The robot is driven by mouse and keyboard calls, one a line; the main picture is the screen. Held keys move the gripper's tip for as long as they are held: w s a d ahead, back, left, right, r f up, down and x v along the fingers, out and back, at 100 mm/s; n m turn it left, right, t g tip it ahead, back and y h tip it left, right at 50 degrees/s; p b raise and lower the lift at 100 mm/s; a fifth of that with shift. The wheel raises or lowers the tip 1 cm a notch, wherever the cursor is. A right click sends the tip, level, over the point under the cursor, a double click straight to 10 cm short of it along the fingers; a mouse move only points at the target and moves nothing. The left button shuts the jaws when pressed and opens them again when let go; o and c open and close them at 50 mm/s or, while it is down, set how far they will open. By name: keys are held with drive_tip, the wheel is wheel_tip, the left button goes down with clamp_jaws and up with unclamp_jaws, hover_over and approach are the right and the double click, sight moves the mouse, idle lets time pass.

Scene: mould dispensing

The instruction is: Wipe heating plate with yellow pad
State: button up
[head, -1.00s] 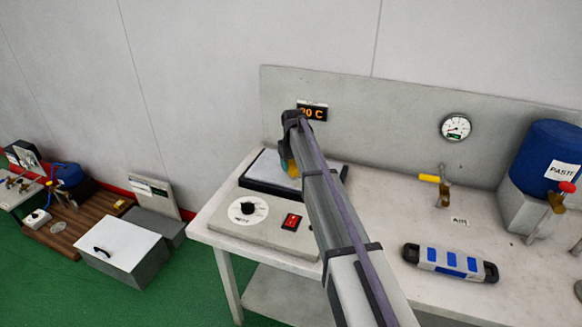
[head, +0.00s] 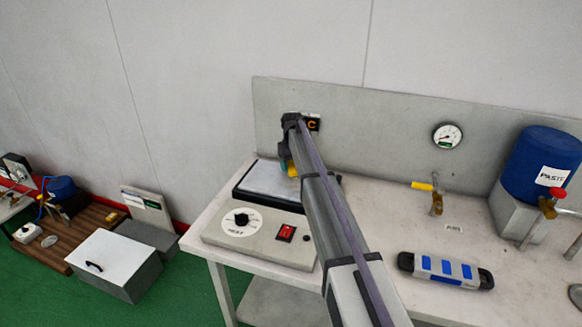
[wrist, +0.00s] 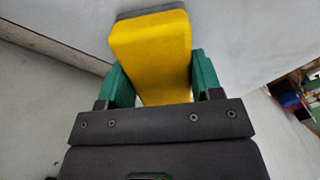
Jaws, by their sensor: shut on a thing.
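The yellow pad (wrist: 152,50) is a block with a grey layer along its far edge. My gripper (wrist: 157,85) has green fingers shut on both sides of it in the wrist view. In the head view the gripper (head: 287,165) is over the back right part of the heating plate (head: 265,180), with only a bit of yellow showing. The heating plate is a light square in a black frame on the bench. My arm hides its right side. I cannot tell whether the pad touches the plate.
A heater box with a dial (head: 241,221) and red switch (head: 286,233) sits in front of the plate. To the right are a yellow-handled valve (head: 434,193), a blue-striped case (head: 445,270) and a blue paste drum (head: 545,160). A grey backboard (head: 380,135) stands behind.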

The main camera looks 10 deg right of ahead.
sight(290, 169)
drive_tip(key=s+a, duration=0.1)
drive_tip(key=s, duration=0.2)
drive_tip(key=shift+s+a+f, duration=0.1)
drive_tip(key=shift+a+f, duration=0.05)
drive_tip(key=shift+a, duration=0.25)
drive_tip(key=shift+s+a, duration=0.7)
drive_tip(key=shift+s, duration=0.25)
drive_tip(key=shift+s+a, duration=0.65)
drive_tip(key=shift+s, duration=0.3)
drive_tip(key=shift+s+a, duration=0.5)
drive_tip(key=shift+s, duration=0.4)
drive_tip(key=shift+s+a, duration=0.5)
drive_tip(key=shift+s, duration=0.35)
drive_tip(key=shift+c, duration=0.3)
wheel_tip(290, 169, up, 6)
drive_tip(key=p, duration=0.5)
drive_tip(key=shift+w+f, duration=0.1)
drive_tip(key=shift+p, duration=0.3)
